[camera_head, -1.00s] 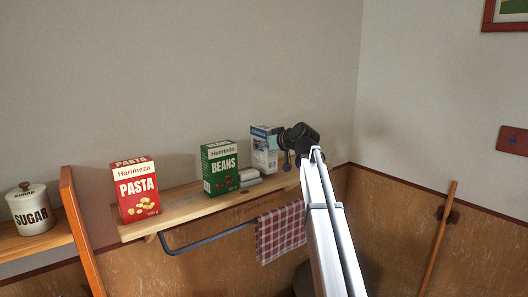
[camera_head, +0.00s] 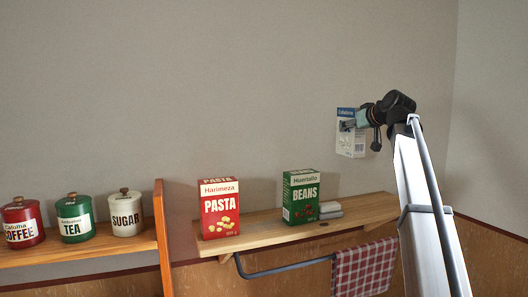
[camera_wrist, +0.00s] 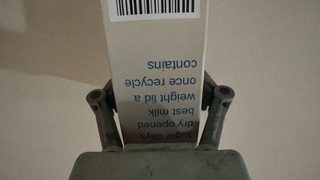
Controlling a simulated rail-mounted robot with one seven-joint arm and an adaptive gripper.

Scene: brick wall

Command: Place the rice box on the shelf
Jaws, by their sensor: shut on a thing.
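A white-and-blue box, which I take as the rice box (camera_head: 352,146), hangs in the air above the right part of the wooden shelf (camera_head: 262,236). Its front name is too small to read. My gripper (camera_head: 349,125) is shut on it from the right, near its upper part. In the wrist view the box's narrow side (camera_wrist: 157,60) shows upside-down blue text and a barcode, with a finger on each side. The shelf's right end is partly hidden by my arm.
On the shelf stand a red pasta box (camera_head: 219,210) and a green beans box (camera_head: 300,199), with small grey items (camera_head: 330,209) beside the beans. A checked towel (camera_head: 363,268) hangs below on a dark rail (camera_head: 285,269). Canisters (camera_head: 75,218) stand on another shelf at left.

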